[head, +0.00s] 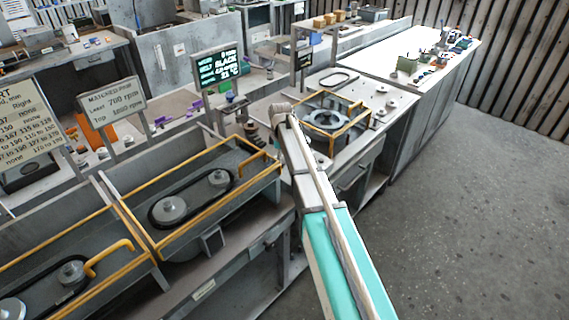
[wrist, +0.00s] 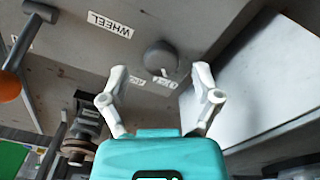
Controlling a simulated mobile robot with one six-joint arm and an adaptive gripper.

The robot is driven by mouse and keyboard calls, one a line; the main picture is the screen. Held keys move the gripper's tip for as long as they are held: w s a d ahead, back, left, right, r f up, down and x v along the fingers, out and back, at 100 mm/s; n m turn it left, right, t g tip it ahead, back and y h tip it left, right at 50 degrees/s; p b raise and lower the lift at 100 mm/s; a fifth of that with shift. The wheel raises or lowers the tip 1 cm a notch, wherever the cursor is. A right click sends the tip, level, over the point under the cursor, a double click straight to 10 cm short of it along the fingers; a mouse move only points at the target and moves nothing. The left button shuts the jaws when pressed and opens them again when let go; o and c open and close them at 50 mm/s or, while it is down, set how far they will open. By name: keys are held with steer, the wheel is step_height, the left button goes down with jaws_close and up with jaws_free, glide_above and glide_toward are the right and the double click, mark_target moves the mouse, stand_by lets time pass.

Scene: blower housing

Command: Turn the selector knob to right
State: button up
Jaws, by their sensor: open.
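The selector knob (wrist: 160,58) is a round dark grey knob on a grey panel in the wrist view, with a pale mark near its lower right edge. Small white labels (wrist: 166,82) sit just below it; their text is too small to read. My gripper (wrist: 160,74) is open, its two white fingers spread to the left and right of the knob. I cannot tell whether either finger touches it. In the head view my arm reaches toward the bench with the yellow frame, and I cannot make out the knob or the fingers there.
A white WHEEL label (wrist: 110,24) and an orange-ended lever (wrist: 10,86) are left of the knob. A yellow frame (head: 335,121) stands on the bench beyond my arm. Belt-and-pulley trays (head: 190,200) lie left; open floor (head: 470,180) is right.

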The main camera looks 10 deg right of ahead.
steer(key=shift+f+b, duration=0.35)
steer(key=shift+f, duration=0.2)
